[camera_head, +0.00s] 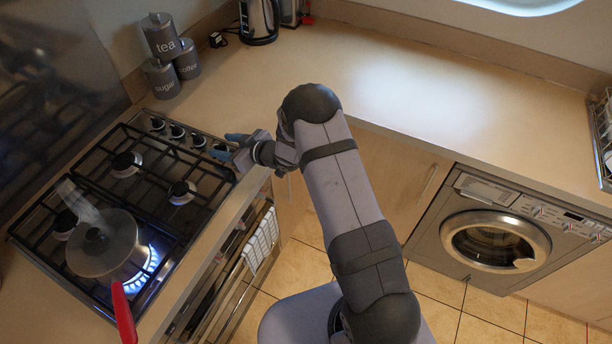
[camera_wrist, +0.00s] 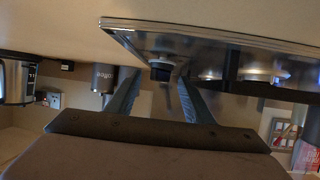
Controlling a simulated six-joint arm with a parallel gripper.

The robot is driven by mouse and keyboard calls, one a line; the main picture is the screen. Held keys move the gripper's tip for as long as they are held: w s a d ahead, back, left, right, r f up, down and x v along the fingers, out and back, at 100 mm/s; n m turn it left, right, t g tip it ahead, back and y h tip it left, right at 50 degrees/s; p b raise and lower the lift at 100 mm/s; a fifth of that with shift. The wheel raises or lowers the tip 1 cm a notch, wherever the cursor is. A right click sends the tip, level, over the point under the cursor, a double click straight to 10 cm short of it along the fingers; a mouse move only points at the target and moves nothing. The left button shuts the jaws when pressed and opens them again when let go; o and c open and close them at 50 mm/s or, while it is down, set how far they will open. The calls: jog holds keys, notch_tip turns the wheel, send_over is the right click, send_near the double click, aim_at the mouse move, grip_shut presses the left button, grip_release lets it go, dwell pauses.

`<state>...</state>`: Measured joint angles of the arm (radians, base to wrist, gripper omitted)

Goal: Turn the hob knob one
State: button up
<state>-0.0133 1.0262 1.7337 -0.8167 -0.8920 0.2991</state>
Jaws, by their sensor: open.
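The gas hob (camera_head: 160,185) is at the left in the head view, with a row of dark knobs (camera_head: 177,131) along its far right end. My gripper (camera_head: 226,146) is at the end of that row nearest the counter front, its blue-grey fingers spread open. In the wrist view, which appears upside down, one dark knob (camera_wrist: 160,71) sits between the two open fingers (camera_wrist: 160,78), with a gap visible on each side. In the head view the fingers partly hide this end knob. I cannot read any marking on it.
A lidded pan (camera_head: 105,245) with a red handle (camera_head: 123,312) stands over a lit blue flame (camera_head: 150,262). Grey tea, sugar and coffee canisters (camera_head: 161,36) stand behind the knobs. A kettle (camera_head: 259,20) is further back. The counter (camera_head: 400,85) to the right is clear.

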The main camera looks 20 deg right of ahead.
jog(key=b+v, duration=0.2)
jog(key=v, duration=0.4)
jog(key=shift+s+d, duration=0.25)
jog(key=shift+s, duration=0.05)
jog(key=d+h, duration=0.1)
jog(key=d+m+h, duration=0.1)
jog(key=d, duration=0.1)
jog(key=s+d+r+h, duration=0.1)
jog(key=shift+d+m+h, duration=0.3)
jog(key=shift+d+m, duration=0.1)
jog(key=s+d+r+m+g+h, duration=0.1)
jog(key=s+d+m+g+h, duration=0.1)
jog(key=s, duration=0.6)
jog(key=s+d+r+m+g+h, duration=0.1)
jog(key=s+d+m+g+h, duration=0.2)
jog(key=s+d, duration=0.3)
jog(key=shift+s+d+g+h, duration=0.15)
jog(key=shift+s+g+h, duration=0.25)
jog(key=shift+s+g, duration=0.9)
jog(key=shift+s+t, duration=0.4)
